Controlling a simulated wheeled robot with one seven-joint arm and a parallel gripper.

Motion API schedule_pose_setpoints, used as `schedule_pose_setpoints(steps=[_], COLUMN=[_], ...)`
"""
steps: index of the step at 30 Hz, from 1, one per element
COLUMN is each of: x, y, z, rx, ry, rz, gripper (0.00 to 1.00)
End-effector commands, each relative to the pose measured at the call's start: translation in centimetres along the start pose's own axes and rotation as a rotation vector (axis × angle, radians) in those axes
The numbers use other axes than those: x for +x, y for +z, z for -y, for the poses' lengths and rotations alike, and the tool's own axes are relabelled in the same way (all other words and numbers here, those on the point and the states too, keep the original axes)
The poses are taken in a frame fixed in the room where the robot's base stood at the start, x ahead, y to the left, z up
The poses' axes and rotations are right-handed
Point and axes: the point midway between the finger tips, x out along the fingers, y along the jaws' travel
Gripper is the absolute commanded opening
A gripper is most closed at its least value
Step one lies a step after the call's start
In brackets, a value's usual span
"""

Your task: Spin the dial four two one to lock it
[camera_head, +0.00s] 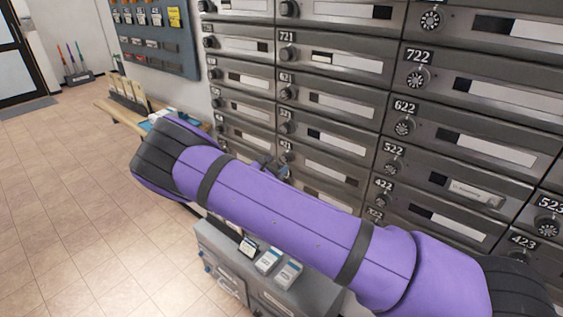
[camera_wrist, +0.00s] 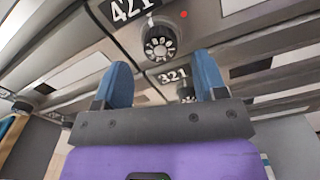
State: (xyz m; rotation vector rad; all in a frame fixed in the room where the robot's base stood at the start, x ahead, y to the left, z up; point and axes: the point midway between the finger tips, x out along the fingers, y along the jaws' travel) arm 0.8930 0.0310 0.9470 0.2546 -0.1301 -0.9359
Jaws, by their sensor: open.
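In the wrist view a plate reading 421 (camera_wrist: 130,8) sits above a round dark dial (camera_wrist: 161,43) with a pale flower-like face. A small red dot (camera_wrist: 183,14) shows on the panel right of the plate. My gripper (camera_wrist: 164,72) is open, its two blue fingers spread apart, with nothing held between them. The 421 dial appears just beyond the fingertips, between them in the picture; contact cannot be told. In the head view my gripper (camera_head: 273,168) shows small behind my purple arm, close to the mailbox fronts, and the 421 dial is hard to make out there.
A plate reading 321 (camera_wrist: 173,77) and its dial (camera_wrist: 186,92) lie below, partly behind the right finger. The mailbox wall (camera_head: 340,80) fills the right with similar dials. A grey cabinet (camera_head: 222,258) with small boxes stands below my arm. Tiled floor (camera_head: 90,200) is clear at left.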

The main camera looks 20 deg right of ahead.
Motion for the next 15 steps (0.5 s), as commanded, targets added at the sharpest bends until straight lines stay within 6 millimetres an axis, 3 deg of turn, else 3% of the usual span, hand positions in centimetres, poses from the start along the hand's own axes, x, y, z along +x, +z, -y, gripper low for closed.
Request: schedule_pose_setpoints(steps=[6,15], x=[2.6,3.3], y=[0.0,0.0], z=[0.0,0.0], rx=[-0.001,0.000], ry=[0.000,0.000], rz=[0.001,-0.001], gripper=[0.65,0.65])
